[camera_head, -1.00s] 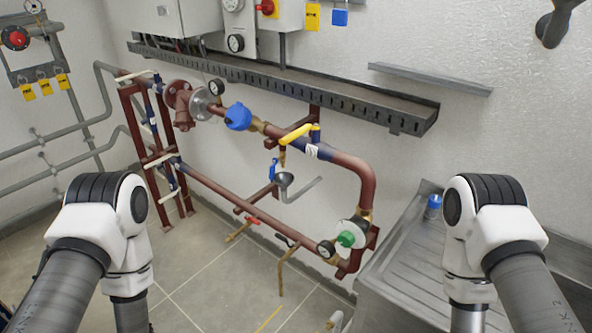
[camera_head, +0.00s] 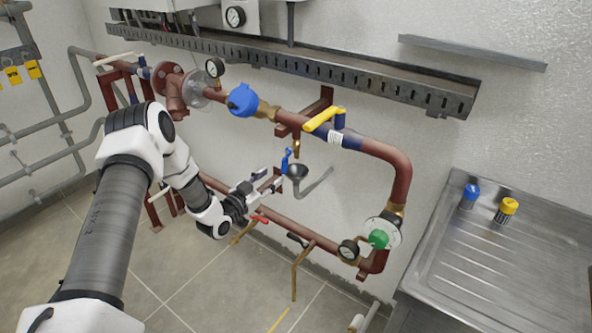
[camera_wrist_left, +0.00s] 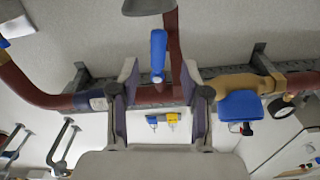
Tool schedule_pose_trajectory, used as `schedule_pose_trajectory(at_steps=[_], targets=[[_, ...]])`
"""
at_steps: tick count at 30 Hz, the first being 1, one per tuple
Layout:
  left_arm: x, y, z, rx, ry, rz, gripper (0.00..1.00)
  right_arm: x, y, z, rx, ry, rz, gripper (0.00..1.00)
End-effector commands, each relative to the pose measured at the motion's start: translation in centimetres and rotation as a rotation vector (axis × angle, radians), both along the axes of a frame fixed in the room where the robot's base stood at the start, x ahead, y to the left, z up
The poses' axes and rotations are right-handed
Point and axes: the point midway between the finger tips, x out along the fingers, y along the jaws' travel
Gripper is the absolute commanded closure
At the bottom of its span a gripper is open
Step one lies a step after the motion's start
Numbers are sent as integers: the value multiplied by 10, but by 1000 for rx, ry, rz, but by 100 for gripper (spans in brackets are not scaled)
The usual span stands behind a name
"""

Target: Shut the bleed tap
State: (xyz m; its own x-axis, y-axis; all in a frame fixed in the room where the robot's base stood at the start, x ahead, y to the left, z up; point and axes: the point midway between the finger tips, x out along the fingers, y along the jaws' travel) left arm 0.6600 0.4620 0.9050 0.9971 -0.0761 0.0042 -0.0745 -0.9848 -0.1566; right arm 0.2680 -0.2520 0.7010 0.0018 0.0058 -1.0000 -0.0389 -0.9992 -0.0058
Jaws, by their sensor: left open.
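The bleed tap has a small blue lever (camera_head: 286,160) and hangs under the upper red pipe, just above a grey funnel (camera_head: 297,171). My left gripper (camera_head: 268,181) is open and empty, just left of and slightly below the lever in the head view. In the left wrist view the blue lever (camera_wrist_left: 158,52) shows in the gap between the two fingertips of the left gripper (camera_wrist_left: 159,72), and neither finger visibly touches it. How far it lies beyond the tips is hard to tell. My right gripper is out of view.
A yellow lever (camera_head: 324,118) and a blue valve head (camera_head: 242,100) sit on the upper pipe (camera_head: 290,120). The lower pipe (camera_head: 325,243) carries a red-handled drain cock (camera_head: 260,218). A steel sink (camera_head: 470,260) with blue and yellow capped items stands at right.

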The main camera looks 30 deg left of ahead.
Motion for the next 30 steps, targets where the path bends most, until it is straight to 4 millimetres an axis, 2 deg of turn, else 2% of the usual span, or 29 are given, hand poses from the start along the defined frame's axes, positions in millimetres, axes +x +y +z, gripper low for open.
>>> schedule_pose_trajectory(at_steps=[9, 12, 20, 21, 23, 24, 25, 30], targets=[[57, -7, 1, 3, 3, -5, 53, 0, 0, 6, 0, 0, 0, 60], [68, -7, 1, 1, 3, -4, 53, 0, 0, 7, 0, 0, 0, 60], [73, -8, 0, -2, 4, -3, 53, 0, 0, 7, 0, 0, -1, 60], [73, -8, 0, -2, 4, -3, 60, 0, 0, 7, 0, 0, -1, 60], [73, -8, 0, -2, 4, -3, 81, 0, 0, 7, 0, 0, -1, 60], [73, -8, 0, -2, 4, -3, 96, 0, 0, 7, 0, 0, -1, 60], [73, -8, 0, -2, 4, -3, 100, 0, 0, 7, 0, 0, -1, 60], [73, -8, 0, -1, 3, -2, 100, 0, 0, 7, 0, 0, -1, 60]])
